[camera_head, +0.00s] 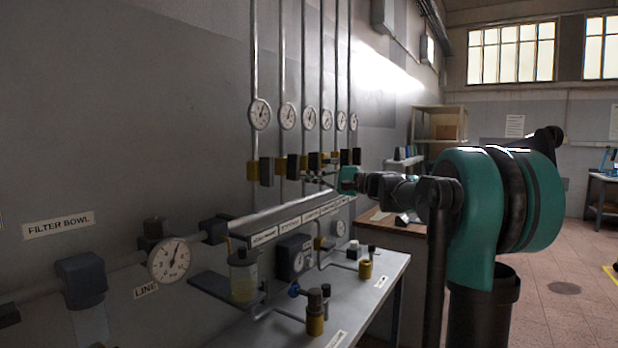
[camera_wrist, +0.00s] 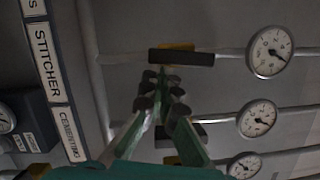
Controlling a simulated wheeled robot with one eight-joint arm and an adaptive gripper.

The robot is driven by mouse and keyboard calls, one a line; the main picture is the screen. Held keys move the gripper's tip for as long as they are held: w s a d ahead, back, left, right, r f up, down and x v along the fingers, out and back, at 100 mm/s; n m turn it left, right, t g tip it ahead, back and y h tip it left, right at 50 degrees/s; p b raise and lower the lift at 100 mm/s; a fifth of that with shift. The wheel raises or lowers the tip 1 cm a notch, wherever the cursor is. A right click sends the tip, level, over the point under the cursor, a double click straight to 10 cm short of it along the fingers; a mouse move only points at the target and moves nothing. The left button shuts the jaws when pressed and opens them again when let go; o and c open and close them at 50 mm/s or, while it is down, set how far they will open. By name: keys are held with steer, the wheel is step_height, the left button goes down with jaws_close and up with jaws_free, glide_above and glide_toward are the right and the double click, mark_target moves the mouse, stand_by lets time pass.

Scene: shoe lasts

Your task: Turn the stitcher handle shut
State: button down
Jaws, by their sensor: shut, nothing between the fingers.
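In the wrist view the stitcher handle (camera_wrist: 181,58) is a black bar on a yellow valve body. It lies in line with its pipe, level with the STITCHER label (camera_wrist: 44,55). My gripper (camera_wrist: 163,85) is shut and empty, its dark fingertips just below the yellow body in that picture. I cannot tell whether they touch the handle. In the head view my gripper (camera_head: 318,178) is at the row of valves on the wall. Which handle there is the stitcher's is too small to tell.
A neighbouring black handle (camera_wrist: 188,134), level with the CEMENTING label (camera_wrist: 69,133), is partly hidden behind my fingers. Gauges such as this one (camera_wrist: 270,52) sit on the pipes. A bench (camera_head: 375,290) with small fittings stands below the labelled rail (camera_head: 300,222).

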mark_target(296, 178)
steer(key=m, duration=0.2)
steer(key=s+m+t, duration=0.1)
steer(key=m, duration=0.2)
steer(key=s+a+f+m+y, duration=0.1)
steer(key=m, duration=0.1)
steer(key=shift+a+m+t, duration=0.1)
steer(key=shift+m+t, duration=0.3)
steer(key=m, duration=0.1)
steer(key=m+t, duration=0.1)
steer(key=m, duration=0.2)
steer(key=shift+s+a+r, duration=0.1)
steer(key=shift+s+a, duration=0.25)
steer(key=shift+s, duration=0.05)
steer(key=m, duration=0.1)
steer(key=m+t, duration=0.1)
steer(key=m, duration=0.1)
steer(key=s+m, duration=0.1)
steer(key=shift+a+r+m+t+h, duration=0.3)
steer(key=shift+t+h, duration=0.1)
